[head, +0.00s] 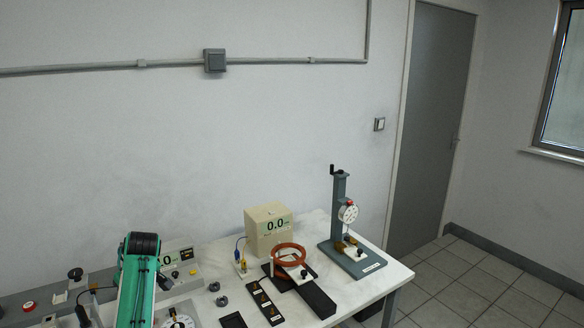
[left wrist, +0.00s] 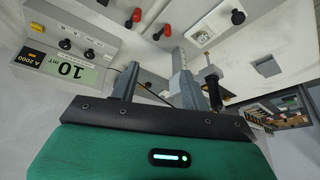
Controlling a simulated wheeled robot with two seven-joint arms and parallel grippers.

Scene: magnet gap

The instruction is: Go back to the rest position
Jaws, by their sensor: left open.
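My left gripper (left wrist: 170,74) shows in the left wrist view, its two grey fingers apart in front of the dark palm plate. A grey upright piece stands behind the gap between the fingers; I cannot tell if it touches them, and nothing is clearly held. In the head view my green left arm rises at the lower left, with its gripper not clearly visible. A meter box (left wrist: 75,40) with a "10 MT" display is tilted in the left wrist view, close to the left finger. My right arm is not in view.
A wall is behind; floor is clear at right.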

